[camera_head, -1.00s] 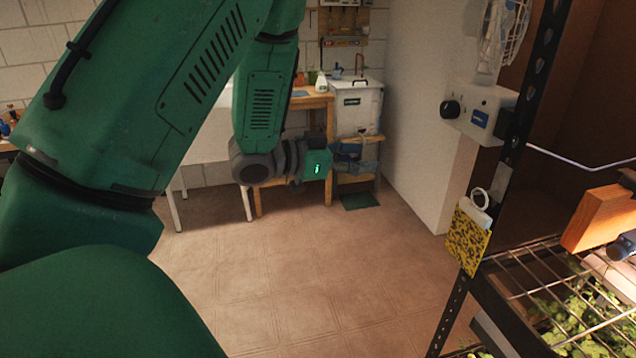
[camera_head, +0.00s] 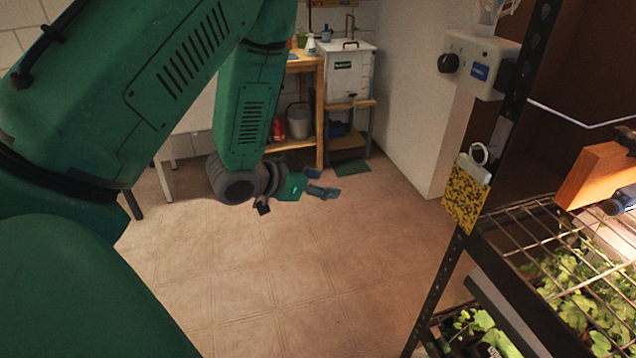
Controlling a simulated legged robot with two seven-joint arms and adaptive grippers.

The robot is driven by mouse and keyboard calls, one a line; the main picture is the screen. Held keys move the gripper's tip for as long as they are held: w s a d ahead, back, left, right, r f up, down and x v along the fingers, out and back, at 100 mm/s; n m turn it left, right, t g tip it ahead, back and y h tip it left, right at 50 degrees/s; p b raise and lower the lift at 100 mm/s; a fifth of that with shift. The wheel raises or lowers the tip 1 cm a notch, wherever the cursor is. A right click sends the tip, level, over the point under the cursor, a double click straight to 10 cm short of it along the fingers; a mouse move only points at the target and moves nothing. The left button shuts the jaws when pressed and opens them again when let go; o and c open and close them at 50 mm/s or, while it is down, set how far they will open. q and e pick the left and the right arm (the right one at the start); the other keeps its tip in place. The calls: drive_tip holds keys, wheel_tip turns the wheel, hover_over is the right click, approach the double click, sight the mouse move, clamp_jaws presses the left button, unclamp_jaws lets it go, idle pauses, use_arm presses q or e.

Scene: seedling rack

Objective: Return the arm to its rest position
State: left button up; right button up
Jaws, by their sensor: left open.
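My left arm is green and fills the left side of the head view. Its gripper (camera_head: 296,196) hangs over the bare floor near the middle of the picture, with its fingers pointing right and slightly down. The fingers are apart and I see nothing between them. The gripper is clear of the wooden bench behind it and well to the left of the seedling rack (camera_head: 437,290). My right gripper is not in view.
The wire-shelf rack with seedlings (camera_head: 580,300) stands at the right, with a yellow speckled card (camera_head: 465,198) on its post. A wooden bench (camera_head: 300,157) and a white container (camera_head: 348,72) stand at the back. The tiled floor (camera_head: 290,285) between is free.

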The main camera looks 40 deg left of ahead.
use_arm(q)
drive_tip(key=shift+d, duration=0.1)
drive_tip(key=shift+f, duration=0.1)
idle(0.4)
drive_tip(key=s+d+f+n+g+y+b, duration=0.1)
drive_tip(key=s+d+f+g, duration=0.2)
drive_tip(key=s+f, duration=0.5)
drive_tip(key=s+d+f+n+g+y+b, duration=0.1)
drive_tip(key=s+d+f+g+b, duration=0.2)
drive_tip(key=f, duration=0.8)
drive_tip(key=s+d+f+g, duration=0.2)
drive_tip(key=s+f, duration=0.1)
drive_tip(key=s, duration=0.5)
drive_tip(key=s+d+f+g, duration=0.2)
drive_tip(key=s+f+g, duration=0.1)
drive_tip(key=s, duration=0.5)
drive_tip(key=shift+d+f+n+g+y, duration=0.3)
drive_tip(key=shift+d+f, duration=0.05)
drive_tip(key=shift+f, duration=0.45)
